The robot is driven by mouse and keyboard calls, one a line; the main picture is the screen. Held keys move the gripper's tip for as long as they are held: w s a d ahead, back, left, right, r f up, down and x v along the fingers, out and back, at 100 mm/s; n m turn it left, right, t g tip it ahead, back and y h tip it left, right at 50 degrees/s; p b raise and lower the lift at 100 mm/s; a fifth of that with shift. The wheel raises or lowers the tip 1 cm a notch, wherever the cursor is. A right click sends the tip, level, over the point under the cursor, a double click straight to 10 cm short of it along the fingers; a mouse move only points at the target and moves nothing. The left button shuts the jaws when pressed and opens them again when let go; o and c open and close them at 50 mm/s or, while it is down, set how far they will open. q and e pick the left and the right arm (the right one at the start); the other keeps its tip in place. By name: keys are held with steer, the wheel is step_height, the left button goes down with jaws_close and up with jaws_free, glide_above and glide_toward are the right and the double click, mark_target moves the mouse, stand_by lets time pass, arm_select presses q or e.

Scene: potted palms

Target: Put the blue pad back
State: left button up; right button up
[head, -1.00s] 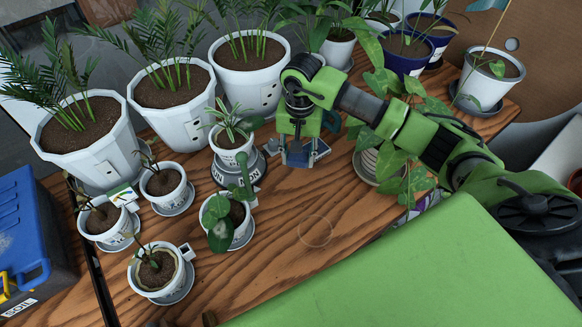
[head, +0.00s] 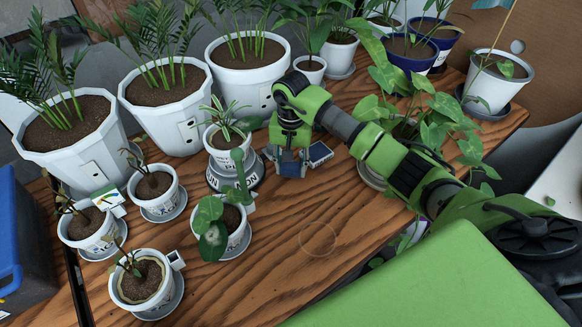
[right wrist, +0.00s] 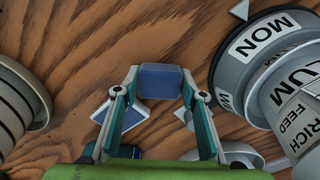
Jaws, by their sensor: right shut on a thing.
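In the right wrist view a small blue pad (right wrist: 160,81) sits between the two fingertips of my right gripper (right wrist: 160,88), which is shut on it. Wood grain shows behind the pad; I cannot tell whether it touches the table. In the head view my right gripper (head: 290,166) points down at the table, just right of the round base marked MON (head: 240,178), and mostly hides the pad. A small blue and white box (head: 320,153) lies right of the gripper; it also shows in the right wrist view (right wrist: 122,118). My left gripper is not in view.
A small potted plant (head: 227,150) stands on the marked base. Several small pots stand at left on the wooden table (head: 290,225), with large white palm pots (head: 165,105) behind. A leafy plant (head: 400,125) stands under my right arm. The front middle is bare.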

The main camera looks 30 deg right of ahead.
mark_target(291, 166)
steer(key=shift+f, duration=0.1)
steer(key=shift+f, duration=0.15)
steer(key=o, duration=1.1)
steer(key=shift+o, duration=0.2)
steer(key=shift+r, duration=0.35)
step_height(291, 166, up, 12)
steer(key=p, duration=0.6)
steer(key=shift+f, duration=0.1)
